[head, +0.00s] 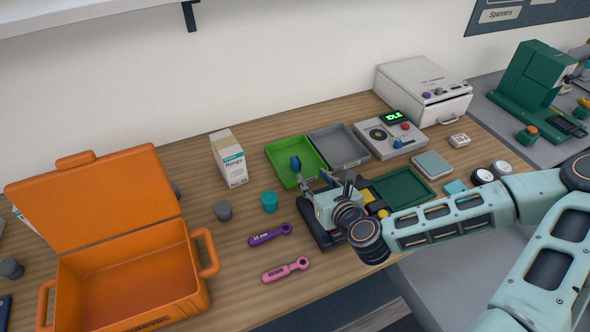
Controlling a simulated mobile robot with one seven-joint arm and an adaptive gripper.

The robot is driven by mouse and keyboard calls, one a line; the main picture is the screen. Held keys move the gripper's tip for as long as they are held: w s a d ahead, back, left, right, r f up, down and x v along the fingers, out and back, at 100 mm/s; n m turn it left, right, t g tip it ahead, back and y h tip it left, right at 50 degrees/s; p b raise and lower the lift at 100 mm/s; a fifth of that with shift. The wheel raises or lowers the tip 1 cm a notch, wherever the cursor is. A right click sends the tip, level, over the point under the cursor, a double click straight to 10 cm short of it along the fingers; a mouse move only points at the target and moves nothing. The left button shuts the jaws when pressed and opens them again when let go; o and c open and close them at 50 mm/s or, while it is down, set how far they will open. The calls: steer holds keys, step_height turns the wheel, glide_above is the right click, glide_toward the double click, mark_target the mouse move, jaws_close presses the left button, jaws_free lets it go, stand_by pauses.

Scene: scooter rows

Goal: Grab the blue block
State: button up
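A small dark blue piece (295,163), likely the blue block, shows at the green tray (283,180), towards its right side. It is too small to tell its exact shape or whether it rests on the tray floor. My gripper (312,181) is just below and right of it in the head view, at the tray's front right corner. The dark fingers are small and partly hidden by the gripper body, so I cannot tell whether they are open or touch the blue piece.
A grey tray (352,156) adjoins the green one. An open orange toolbox (190,240) fills the left.

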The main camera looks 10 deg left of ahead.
mark_target(298, 164)
steer(key=shift+w+a+f+b, duration=0.25)
steer(key=shift+w+f+b, duration=0.15)
steer(key=shift+b, duration=1.45)
steer(key=b, duration=0.3)
steer(key=shift+a+f+b, duration=0.2)
steer(key=shift+a+b, duration=0.1)
steer(key=shift+a, duration=0.1)
steer(key=shift+x, duration=0.9)
steer(key=shift+a+r+p+x, duration=0.1)
steer(key=shift+r+p+x, duration=0.1)
steer(key=shift+x, duration=1.3)
steer(key=shift+a+r+p+x, duration=0.1)
steer(key=shift+r+x, duration=0.1)
steer(key=shift+x, duration=1.35)
jaws_close()
steer(key=shift+r, duration=0.1)
